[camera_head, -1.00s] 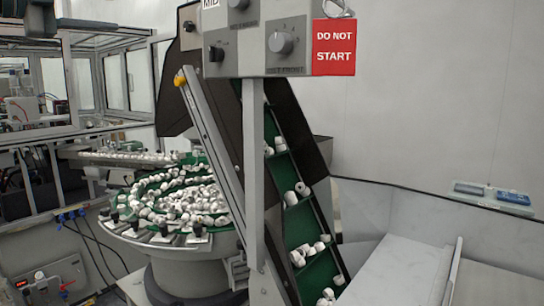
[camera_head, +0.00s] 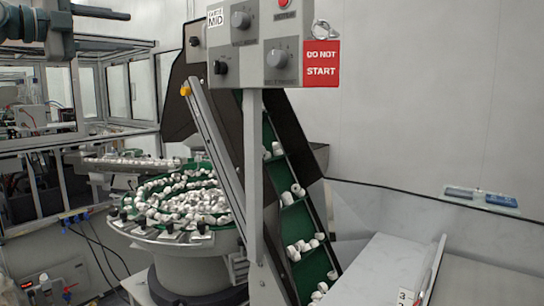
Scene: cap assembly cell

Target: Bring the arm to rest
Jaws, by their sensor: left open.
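My left gripper (camera_head: 100,12) shows at the top left corner, with my dark grey arm part (camera_head: 55,30) beside it. It is high up, in front of the framed machine and well left of the control box (camera_head: 262,45). Its fingers are seen edge-on and hold nothing that I can see. The rest of my left arm is cut off by the picture's edge. My right gripper is not in view.
A green bowl feeder (camera_head: 180,200) full of white caps stands left of centre. A sloped green conveyor (camera_head: 297,225) carries caps upward behind a grey post (camera_head: 253,170). A red DO NOT START sign (camera_head: 321,63) hangs at the control box. A white bin wall (camera_head: 375,270) is at lower right.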

